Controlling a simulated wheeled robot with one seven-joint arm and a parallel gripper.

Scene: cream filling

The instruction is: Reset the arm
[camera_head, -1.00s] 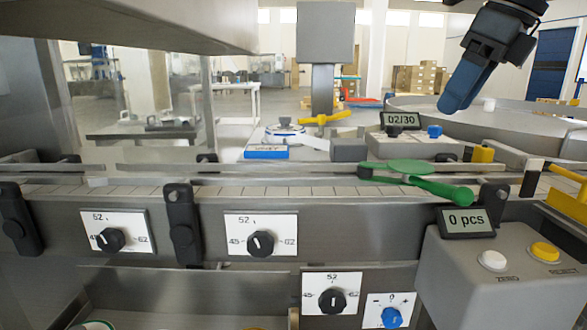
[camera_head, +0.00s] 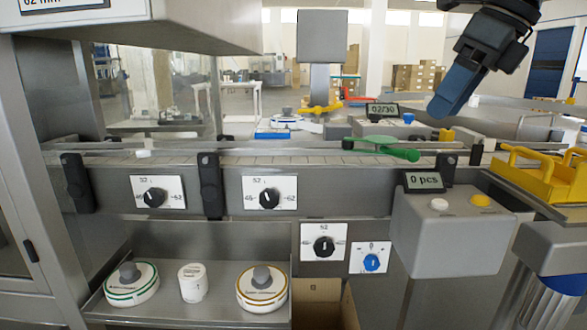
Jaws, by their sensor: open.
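My gripper (camera_head: 440,108) hangs at the upper right of the head view, at the end of my dark arm. Its blue fingers point down and left, above the right part of the conveyor line. The jaws are open, though from this side the fingers overlap and the gap is hidden. I see nothing held in it. It looks clear of the green-handled part (camera_head: 388,146) on the conveyor.
The conveyor (camera_head: 330,158) runs across the middle. A grey counter box (camera_head: 440,240) reading 0 pcs and a yellow-handled tray (camera_head: 540,172) stand at right. A lower shelf (camera_head: 215,314) holds a green-rimmed disc (camera_head: 130,290), a white jar (camera_head: 193,284) and a gold-rimmed disc (camera_head: 262,295). An open cardboard box (camera_head: 318,300) is beside it.

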